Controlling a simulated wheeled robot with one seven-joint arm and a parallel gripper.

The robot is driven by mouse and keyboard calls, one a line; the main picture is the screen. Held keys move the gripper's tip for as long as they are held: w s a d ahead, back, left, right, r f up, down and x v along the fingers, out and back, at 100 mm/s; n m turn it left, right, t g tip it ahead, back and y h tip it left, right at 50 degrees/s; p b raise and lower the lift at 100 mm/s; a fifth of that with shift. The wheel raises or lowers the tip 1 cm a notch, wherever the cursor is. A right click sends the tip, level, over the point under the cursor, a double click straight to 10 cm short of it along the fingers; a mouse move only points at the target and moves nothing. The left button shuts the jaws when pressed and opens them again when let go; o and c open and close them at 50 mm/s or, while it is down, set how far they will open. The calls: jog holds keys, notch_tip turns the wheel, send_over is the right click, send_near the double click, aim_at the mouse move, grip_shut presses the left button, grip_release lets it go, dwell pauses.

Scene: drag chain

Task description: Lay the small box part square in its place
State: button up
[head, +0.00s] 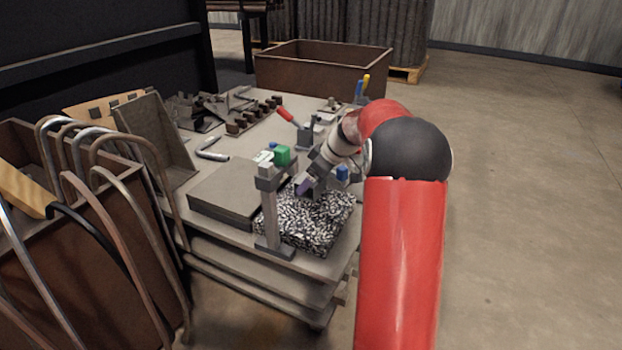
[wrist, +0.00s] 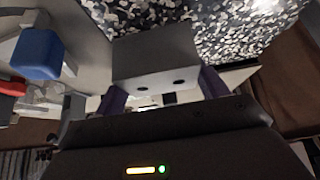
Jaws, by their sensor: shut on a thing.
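My gripper (head: 304,187) is over the black-and-white speckled block (head: 312,225) at the near right of the table in the head view. In the wrist view its two purple fingers (wrist: 162,85) are shut on a small grey box part (wrist: 155,58) with two dark holes in its near face. The speckled surface (wrist: 225,28) fills the top right behind the box. I cannot tell whether the box touches it. The box is not clear in the head view, where my gripper hides it.
A flat grey slab (head: 225,190) lies further left. A blue-topped piece (wrist: 38,52) is near my gripper. A brown bin (head: 320,72) stands behind; open floor is right.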

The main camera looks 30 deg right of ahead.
jog(key=o, duration=1.2)
jog(key=shift+c, duration=0.2)
jog(key=p+v, duration=0.1)
jog(key=v, duration=0.6)
jog(key=shift+r, duration=0.35)
jog(key=shift+s+d, duration=0.15)
jog(key=shift+s, duration=0.05)
